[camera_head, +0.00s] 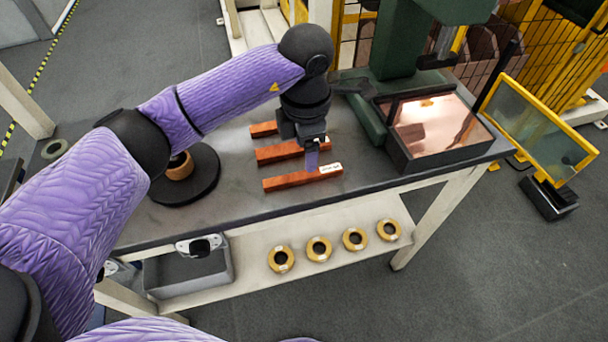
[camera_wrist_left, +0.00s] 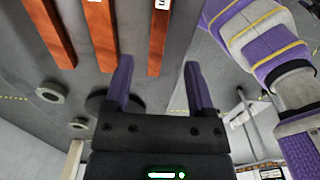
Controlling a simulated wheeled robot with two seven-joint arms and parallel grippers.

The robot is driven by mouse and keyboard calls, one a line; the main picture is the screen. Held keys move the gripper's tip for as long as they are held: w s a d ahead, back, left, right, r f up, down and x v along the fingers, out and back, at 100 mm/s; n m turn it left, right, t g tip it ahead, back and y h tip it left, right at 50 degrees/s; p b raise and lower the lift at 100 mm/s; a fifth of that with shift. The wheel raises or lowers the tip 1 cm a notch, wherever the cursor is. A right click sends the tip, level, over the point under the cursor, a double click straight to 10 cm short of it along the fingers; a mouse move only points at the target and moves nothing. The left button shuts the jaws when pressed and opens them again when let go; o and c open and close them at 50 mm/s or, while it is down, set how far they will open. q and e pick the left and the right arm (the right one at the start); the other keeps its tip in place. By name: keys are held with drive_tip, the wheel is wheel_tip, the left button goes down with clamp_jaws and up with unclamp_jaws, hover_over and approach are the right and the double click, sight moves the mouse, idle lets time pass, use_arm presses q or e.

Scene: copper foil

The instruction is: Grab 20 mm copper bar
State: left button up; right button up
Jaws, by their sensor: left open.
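Three orange-brown copper bars lie side by side on the grey workbench: a front bar (camera_head: 290,181), a middle bar (camera_head: 275,154) and a back bar (camera_head: 262,130). The front bar has a white label near its right end; its text is too small to read. My left gripper (camera_head: 312,163) is above the front bar, fingers pointing down. In the left wrist view my left gripper (camera_wrist_left: 158,65) is open and empty, with the nearest bar (camera_wrist_left: 157,40) lined up between its fingers. The middle bar (camera_wrist_left: 101,35) and far bar (camera_wrist_left: 50,30) are outside them, to the left.
A black tray (camera_head: 448,158) with shiny copper sheet stands at the right, beside a green machine (camera_head: 393,45). A tape roll (camera_head: 179,166) sits on a black disc at the left. Several yellow rolls (camera_head: 319,248) and a grey bin (camera_head: 190,275) are on the lower shelf.

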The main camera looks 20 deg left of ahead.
sight(303, 174)
use_arm(q)
drive_tip(key=f+b, duration=0.1)
drive_tip(key=f, duration=0.5)
drive_tip(key=shift+a+f+b, duration=0.2)
drive_tip(key=shift+f+b, duration=0.2)
drive_tip(key=shift+r, duration=0.1)
drive_tip(key=shift+c, duration=0.6)
drive_tip(key=c, duration=0.7)
clamp_jaws()
use_arm(e)
drive_tip(key=shift+s+d+f, duration=0.15)
drive_tip(key=shift+d+f, duration=0.05)
drive_tip(key=shift+f, duration=0.3)
drive_tip(key=shift+s+d+f, duration=0.1)
drive_tip(key=shift+d+f, duration=0.05)
drive_tip(key=shift+f, duration=0.3)
drive_tip(key=shift+s, duration=0.35)
